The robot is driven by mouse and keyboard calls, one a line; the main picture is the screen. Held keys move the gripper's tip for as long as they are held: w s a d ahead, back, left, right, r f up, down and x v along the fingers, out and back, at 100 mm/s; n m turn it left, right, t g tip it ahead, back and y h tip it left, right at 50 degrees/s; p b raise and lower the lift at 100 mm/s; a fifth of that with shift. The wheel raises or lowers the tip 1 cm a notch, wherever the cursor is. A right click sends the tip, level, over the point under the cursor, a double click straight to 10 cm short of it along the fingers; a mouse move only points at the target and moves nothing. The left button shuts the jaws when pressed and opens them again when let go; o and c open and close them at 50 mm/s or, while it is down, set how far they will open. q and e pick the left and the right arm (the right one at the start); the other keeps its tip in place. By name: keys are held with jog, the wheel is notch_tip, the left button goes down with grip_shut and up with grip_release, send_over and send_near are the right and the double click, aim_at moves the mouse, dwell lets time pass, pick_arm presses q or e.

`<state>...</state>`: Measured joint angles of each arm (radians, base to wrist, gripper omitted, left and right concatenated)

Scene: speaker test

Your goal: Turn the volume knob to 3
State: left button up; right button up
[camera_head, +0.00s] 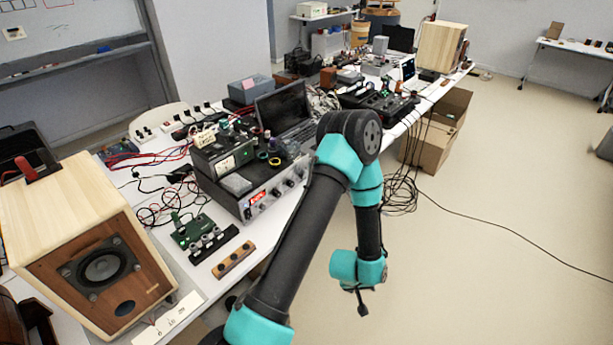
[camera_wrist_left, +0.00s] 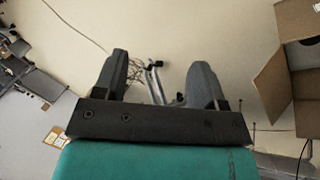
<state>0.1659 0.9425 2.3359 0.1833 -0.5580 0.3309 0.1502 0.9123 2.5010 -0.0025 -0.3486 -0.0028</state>
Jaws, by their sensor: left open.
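A grey amplifier-like unit (camera_head: 262,200) with a lit red display and several dark knobs (camera_head: 290,183) on its front stands on the bench in the head view. A small wooden strip with dark knobs (camera_head: 234,260) and a green board with knobs (camera_head: 198,232) lie in front of it. I cannot tell which knob is the volume knob, and no scale number is readable. My left gripper (camera_head: 362,304) hangs over the floor, right of the bench and apart from every knob. In the left wrist view its two fingers (camera_wrist_left: 158,66) are spread and empty. My right gripper is out of view.
A wooden speaker (camera_head: 60,215) stands at the bench's near left. A laptop (camera_head: 285,112) and loose cables crowd the bench behind the unit. Cardboard boxes (camera_head: 432,140) and hanging cables are beside the bench. The floor (camera_head: 500,210) at right is mostly open.

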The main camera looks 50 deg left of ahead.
pick_arm(q)
jog(key=w+a+r+n+t+y, duration=0.2)
jog(key=w+a+n+y, duration=0.2)
jog(key=w+a+n, duration=0.4)
jog(key=w+a+r+n+t+y, duration=0.25)
jog(key=w+a+n+y, duration=0.3)
jog(key=w+n, duration=0.3)
jog(key=a+r+n+g+y, duration=0.4)
jog(key=a+n+g+y, duration=0.1)
jog(key=n, duration=0.8)
jog(key=a+r+n+g+y, duration=0.4)
jog(key=a+n+g+y, duration=0.1)
jog(key=n, duration=0.9)
jog(key=shift+s+a+r+g, duration=0.15)
jog(key=shift+a+r+g, duration=0.05)
jog(key=shift+a+g, duration=0.35)
jog(key=shift+a, duration=0.15)
jog(key=a, duration=0.5)
jog(key=s+a, duration=0.1)
jog(key=a, duration=0.5)
jog(key=s+a, duration=0.1)
jog(key=a, duration=0.5)
jog(key=shift+c, duration=0.4)
